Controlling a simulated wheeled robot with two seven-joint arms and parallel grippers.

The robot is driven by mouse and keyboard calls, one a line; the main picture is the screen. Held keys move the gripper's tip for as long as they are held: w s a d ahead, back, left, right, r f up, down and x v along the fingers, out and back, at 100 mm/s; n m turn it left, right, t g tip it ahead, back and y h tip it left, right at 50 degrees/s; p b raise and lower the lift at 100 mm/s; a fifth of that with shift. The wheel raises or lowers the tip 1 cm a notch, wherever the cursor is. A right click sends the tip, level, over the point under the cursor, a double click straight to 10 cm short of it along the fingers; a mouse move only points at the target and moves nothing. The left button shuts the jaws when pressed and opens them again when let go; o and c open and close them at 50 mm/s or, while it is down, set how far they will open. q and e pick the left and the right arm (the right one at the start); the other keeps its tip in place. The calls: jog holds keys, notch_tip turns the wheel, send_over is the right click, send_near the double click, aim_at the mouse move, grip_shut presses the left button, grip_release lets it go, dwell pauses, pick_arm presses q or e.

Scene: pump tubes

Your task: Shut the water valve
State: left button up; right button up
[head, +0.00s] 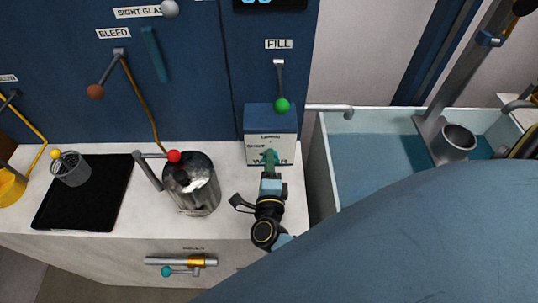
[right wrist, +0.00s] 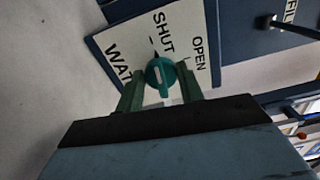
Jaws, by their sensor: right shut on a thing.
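The water valve is a round teal knob (right wrist: 160,75) on the sloped white face of a blue box (head: 271,119) that stands on the counter against the panel. In the right wrist view its face carries the words SHUT, OPEN and WAT, the last partly hidden. My right gripper (head: 270,158) reaches the box face from the front. In the right wrist view its two green fingers (right wrist: 160,92) are shut on the knob, one on each side. A pale ridge runs roughly up and down the knob; I cannot tell exactly which word it points to. My left gripper is not in view.
A metal pitcher (head: 191,185) stands left of my right gripper. The FILL lever (head: 281,88) with a green ball hangs above the box. A basin (head: 375,165) with water is to the right.

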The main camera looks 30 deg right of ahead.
jog(key=shift+n, duration=0.5)
jog(key=o, duration=1)
jog(key=p+v, duration=0.1)
jog(key=v, duration=1.2)
jog(key=shift+s+a, duration=0.1)
jog(key=shift+a, duration=0.1)
jog(key=shift+s+f, duration=0.1)
